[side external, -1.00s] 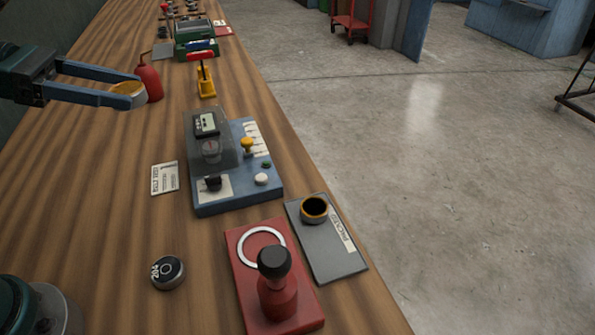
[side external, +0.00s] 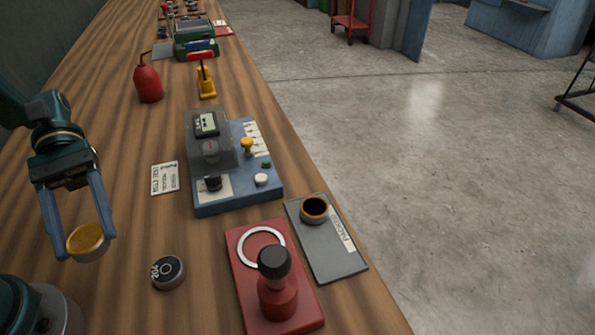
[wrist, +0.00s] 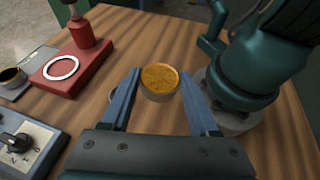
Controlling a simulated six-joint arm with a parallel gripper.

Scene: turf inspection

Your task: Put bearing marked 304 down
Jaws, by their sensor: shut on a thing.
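My gripper (side external: 84,250) is shut on a round bearing with an orange-gold top and a pale metal side (side external: 88,241). It holds the bearing above the wooden bench at the left of the side view. The held bearing also shows between my fingertips in the wrist view (wrist: 160,80). No number can be read on it. A second bearing, dark with a light rim mark that looks like 204 (side external: 168,273), lies flat on the bench, to the right of my gripper and apart from it.
A red press plate with a white ring and black knob (side external: 295,312) stands right of the loose bearing. A grey pad (side external: 335,262) carries an orange-rimmed dark cup (side external: 314,209). A blue tester (side external: 240,203), paper card (side external: 164,178) and red oil can (side external: 148,84) stand farther back.

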